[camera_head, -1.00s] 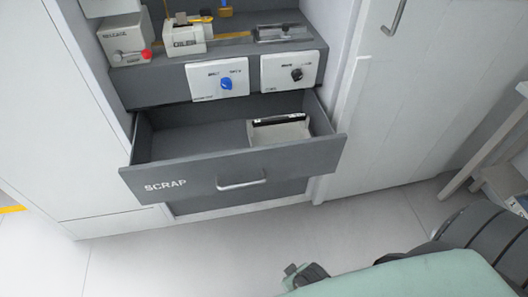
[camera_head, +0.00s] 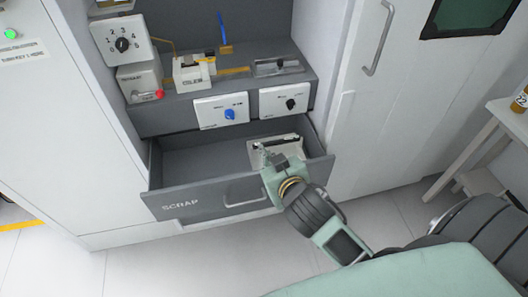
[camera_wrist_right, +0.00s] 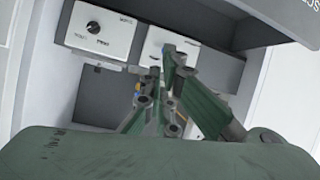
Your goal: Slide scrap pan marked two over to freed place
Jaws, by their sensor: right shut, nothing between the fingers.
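In the head view the grey scrap drawer (camera_head: 180,200), lettered SCRAP, stands pulled out below the bench. One pale scrap pan (camera_head: 290,156) with a dark strip along its back edge sits in the drawer's right half. I cannot read a number on it. The drawer's left half is bare. My right gripper (camera_head: 263,152) is shut and empty, at the pan's front left side and above the drawer front. I cannot tell whether it touches the pan. In the wrist view its fingers (camera_wrist_right: 158,80) are close together. My left gripper is not in view.
Two white panels with a blue knob (camera_head: 230,114) and a black knob (camera_head: 290,104) sit just above the drawer. Small machines (camera_head: 192,72) stand on the bench. A tall white door (camera_head: 385,110) is at the right, with a side table (camera_head: 510,120) beyond.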

